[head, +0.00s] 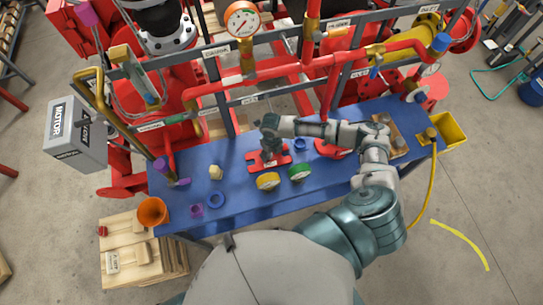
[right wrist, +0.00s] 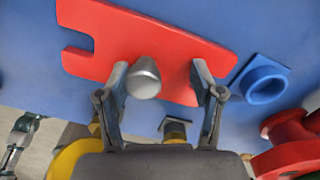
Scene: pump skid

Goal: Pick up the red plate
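The red plate (head: 282,159) lies on the blue bench top near its middle, partly hidden by my right gripper (head: 268,152). In the right wrist view the red plate (right wrist: 180,45) is flat, with a notch at its left end. A grey metal knob (right wrist: 144,78) stands up at its near edge. My right gripper (right wrist: 161,78) is open over the near edge of the plate. Its fingers are on both sides of the knob, the left one close to it and the right one apart. I cannot tell whether the fingertips touch the plate. My left gripper is not in view.
Pipes and a gauge (head: 242,19) rise behind the blue bench (head: 245,205).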

